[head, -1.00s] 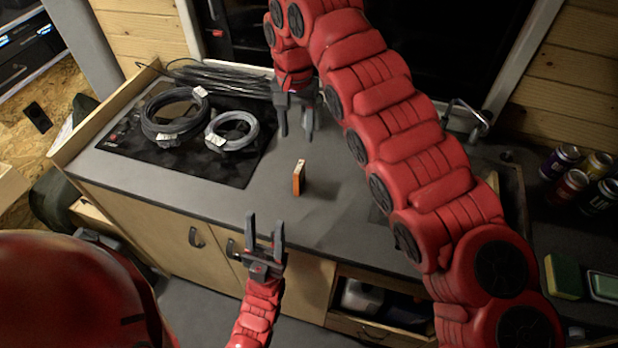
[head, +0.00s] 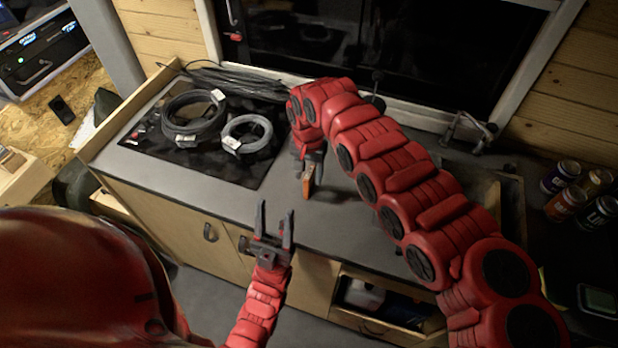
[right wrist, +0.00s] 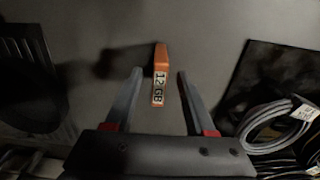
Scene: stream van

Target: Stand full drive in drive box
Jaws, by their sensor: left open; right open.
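An orange drive (head: 307,184) stands upright on the grey counter. My left gripper (head: 275,222) is open and empty, in front of the counter's front edge, with fingers pointing up. I cannot make out a drive box in these views.
Coiled cables (head: 247,134) lie on a black panel (head: 215,165) at the counter's left. An open drawer (head: 385,305) is below. The counter around the drive is clear.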

